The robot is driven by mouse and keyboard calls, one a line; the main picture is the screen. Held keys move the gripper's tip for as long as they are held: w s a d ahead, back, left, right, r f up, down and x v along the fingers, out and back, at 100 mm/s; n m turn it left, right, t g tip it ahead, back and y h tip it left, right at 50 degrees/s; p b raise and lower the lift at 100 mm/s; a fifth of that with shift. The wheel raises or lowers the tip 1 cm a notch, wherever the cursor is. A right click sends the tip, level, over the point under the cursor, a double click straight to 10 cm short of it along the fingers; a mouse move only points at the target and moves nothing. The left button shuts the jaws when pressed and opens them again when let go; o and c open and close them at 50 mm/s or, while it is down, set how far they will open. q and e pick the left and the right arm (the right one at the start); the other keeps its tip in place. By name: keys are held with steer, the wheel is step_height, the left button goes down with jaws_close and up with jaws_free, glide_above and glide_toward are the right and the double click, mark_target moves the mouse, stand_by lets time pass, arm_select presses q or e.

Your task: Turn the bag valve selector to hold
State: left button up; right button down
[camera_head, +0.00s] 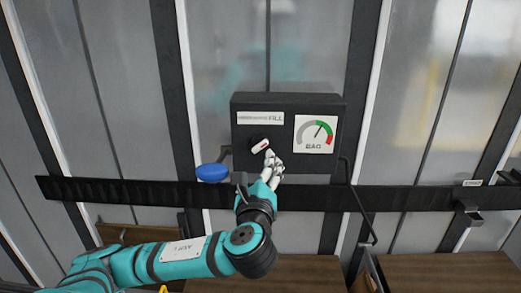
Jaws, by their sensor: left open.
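The bag valve selector (260,146) is a small knob with a white bar, on the front of a dark box (240,163) mounted on the wall. The white bar slants up to the right. A label (261,118) above it ends in "FILL"; its first part is too small to read. A gauge (316,134) marked "BAG" sits to the right, its needle near the top, pointing up and right. My left gripper (269,158) is open just below and right of the knob. I cannot tell whether it touches the knob. My right gripper is not in view.
A blue oval part (213,172) sticks out left of the box. A black rail (120,193) runs across the wall below. A dark hose (359,208) hangs at the right. Wooden surfaces (450,272) lie at the bottom. A small bracket (467,215) sits at the far right.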

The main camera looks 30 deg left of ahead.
mark_target(260, 149)
arm_select(q)
steer(key=p+x, duration=0.3)
steer(key=x, duration=0.7)
steer(key=shift+r, duration=0.15)
steer(key=shift+w+a, duration=0.25)
steer(key=shift+w, duration=0.15)
steer(key=shift+c, duration=0.6)
steer(key=c, duration=1)
steer(key=shift+c, duration=0.2)
